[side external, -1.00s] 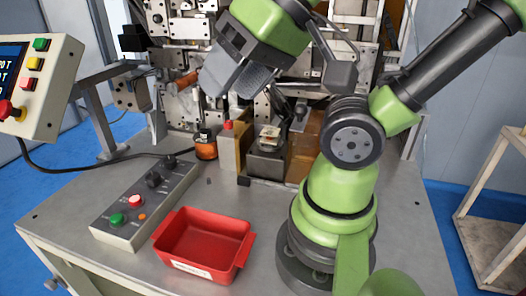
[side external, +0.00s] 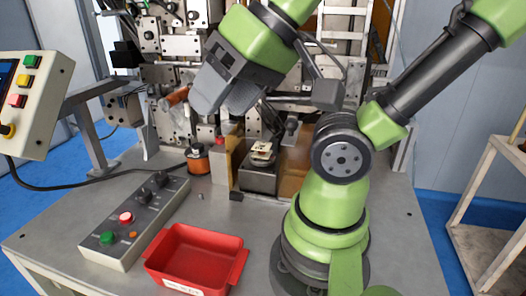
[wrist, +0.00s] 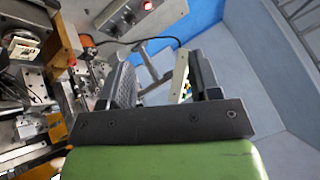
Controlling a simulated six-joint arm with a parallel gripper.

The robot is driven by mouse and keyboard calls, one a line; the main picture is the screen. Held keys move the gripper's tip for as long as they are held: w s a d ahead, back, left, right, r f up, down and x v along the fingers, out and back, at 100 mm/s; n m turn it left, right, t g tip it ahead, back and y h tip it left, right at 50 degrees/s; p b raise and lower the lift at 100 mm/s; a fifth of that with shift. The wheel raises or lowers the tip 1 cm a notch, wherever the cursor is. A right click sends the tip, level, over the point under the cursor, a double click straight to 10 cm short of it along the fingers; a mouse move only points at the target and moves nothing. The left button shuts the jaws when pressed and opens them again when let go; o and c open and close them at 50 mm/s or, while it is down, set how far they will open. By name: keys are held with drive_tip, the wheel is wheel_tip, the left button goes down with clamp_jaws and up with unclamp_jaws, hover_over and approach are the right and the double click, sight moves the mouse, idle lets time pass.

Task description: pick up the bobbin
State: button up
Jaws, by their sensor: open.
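What looks like the bobbin (side external: 262,149), a small cream piece with flat flanges, sits on top of a dark grey block (side external: 259,178) on the table. In the wrist view it appears at the far left edge (wrist: 22,46). My gripper (side external: 218,106) is open and empty, in the air above and to the left of the bobbin, in front of the machine. In the wrist view my two fingers (wrist: 160,64) stand apart with nothing between them, and the bobbin lies well to their left.
The winding machine (side external: 200,75) stands close behind my gripper. An orange wire spool (side external: 198,163) and a tan block (side external: 220,163) stand left of the grey block. A button box (side external: 135,225) and red bin (side external: 243,262) are in front. A control panel (side external: 40,115) hangs at left.

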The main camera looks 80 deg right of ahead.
drive_tip(key=o, duration=0.4)
drive_tip(key=shift+c, duration=0.2)
